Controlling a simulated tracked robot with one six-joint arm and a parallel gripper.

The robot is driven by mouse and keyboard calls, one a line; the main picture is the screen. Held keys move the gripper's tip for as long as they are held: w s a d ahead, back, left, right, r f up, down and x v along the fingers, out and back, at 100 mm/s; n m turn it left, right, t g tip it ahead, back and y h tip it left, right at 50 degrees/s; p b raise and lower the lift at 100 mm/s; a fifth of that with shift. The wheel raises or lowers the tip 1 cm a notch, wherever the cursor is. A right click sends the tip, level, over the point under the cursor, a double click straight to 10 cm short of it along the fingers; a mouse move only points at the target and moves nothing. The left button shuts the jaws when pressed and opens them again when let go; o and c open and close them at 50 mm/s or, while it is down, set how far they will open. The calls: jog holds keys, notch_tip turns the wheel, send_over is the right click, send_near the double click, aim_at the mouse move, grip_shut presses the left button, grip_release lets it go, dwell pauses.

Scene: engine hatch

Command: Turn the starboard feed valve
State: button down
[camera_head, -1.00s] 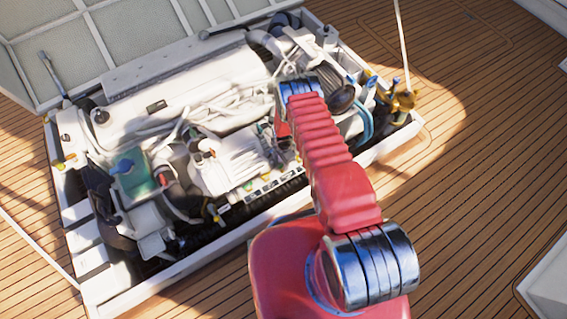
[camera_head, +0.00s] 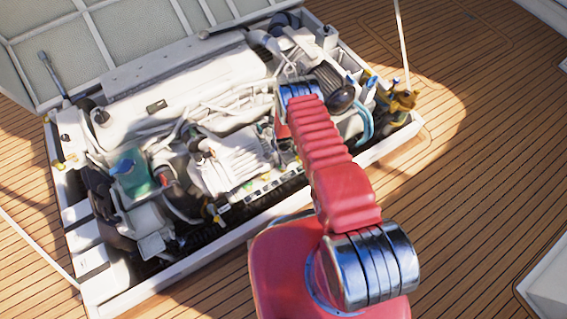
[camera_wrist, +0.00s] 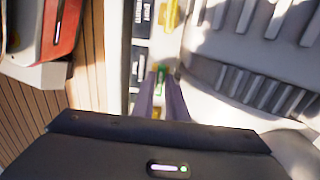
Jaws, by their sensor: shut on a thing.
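In the wrist view, my gripper (camera_wrist: 160,88) reaches down into the engine bay with its two dark fingers close together. They are shut on a small green and yellow part (camera_wrist: 159,74), which I take to be the feed valve. The fingers cover much of it, so its turn angle cannot be told. In the head view my red arm extends over the front edge of the hatch, and its far end hides the gripper and the held part.
The white engine (camera_head: 225,160) fills the open hatch, with hoses and fittings close around. The hatch's white front coaming (camera_head: 190,267) runs below my arm. A pale ribbed housing (camera_wrist: 250,85) stands right of the fingers. Bare teak deck (camera_head: 470,190) lies to the right.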

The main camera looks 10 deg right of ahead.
jog(key=shift+w+n, duration=0.1)
jog(key=shift+n, duration=0.2)
jog(key=n, duration=1.3)
jog(key=shift+w, duration=0.1)
jog(key=shift+n, duration=2.2)
jog(key=shift+r, duration=0.1)
jog(key=c, duration=1.8)
grip_release()
jog(key=shift+o, duration=0.2)
